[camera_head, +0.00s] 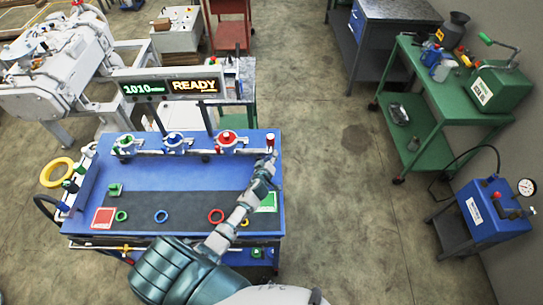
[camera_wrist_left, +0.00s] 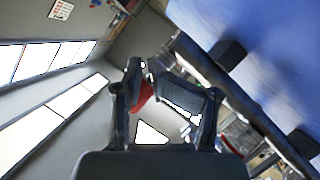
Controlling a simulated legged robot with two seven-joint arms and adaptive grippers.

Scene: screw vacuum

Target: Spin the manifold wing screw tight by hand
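The vacuum manifold (camera_head: 181,150) runs along the back of the blue table, with green, blue and red-topped valves on it. A small red-topped part (camera_head: 270,138) stands at its right end; I cannot tell whether it is the wing screw. My left gripper (camera_head: 268,163) is at that end, just below the red top. In the left wrist view the fingers (camera_wrist_left: 150,82) lean in toward each other with a narrow gap. A red piece (camera_wrist_left: 144,97) shows beside the left finger; contact is unclear. My right gripper is not in view.
A display reading READY (camera_head: 194,85) stands behind the manifold. Red, blue and green rings lie on the dark mat (camera_head: 185,205). A yellow ring (camera_head: 57,172) is at the left edge. A green bench (camera_head: 445,105) and blue pump (camera_head: 492,210) stand right, across open floor.

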